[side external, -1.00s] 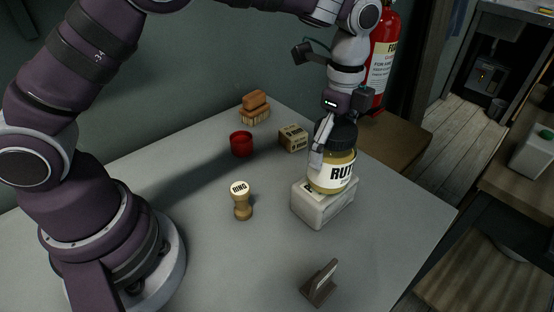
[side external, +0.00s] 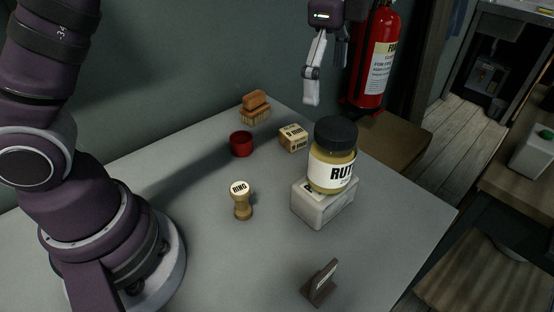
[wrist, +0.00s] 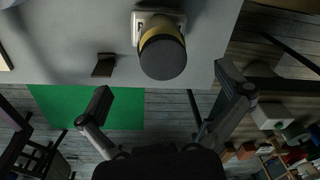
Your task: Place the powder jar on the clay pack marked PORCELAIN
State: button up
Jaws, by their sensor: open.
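The powder jar (side external: 334,158) has a black lid, yellowish contents and a white label reading "RUT…". It stands upright on the pale clay pack (side external: 322,209), whose marking is mostly covered by the jar and cannot be read. In the wrist view the jar's dark lid (wrist: 163,57) hides most of the pack (wrist: 139,19). My gripper (side external: 314,100) is above and behind the jar, apart from it. In the wrist view my gripper (wrist: 168,98) has its fingers wide apart with nothing between them.
A wooden stamp marked RING (side external: 241,200), a red cup (side external: 241,144), a small marked box (side external: 293,138) and a brush (side external: 255,107) stand on the table. A small dark stand (side external: 320,284) is near the front edge. A fire extinguisher (side external: 378,55) is behind my gripper.

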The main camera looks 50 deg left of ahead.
jog(key=s+a+n+t, duration=0.2)
jog(key=s+a+n, duration=0.2)
jog(key=s+n, duration=0.3)
jog(key=s+a+f+n+t, duration=0.1)
jog(key=s+a+n+t, duration=0.1)
jog(key=s+a+n, duration=0.3)
jog(key=shift+s+n+t, duration=0.4)
jog(key=shift+s+n, duration=0.55)
jog(key=shift+n, duration=0.05)
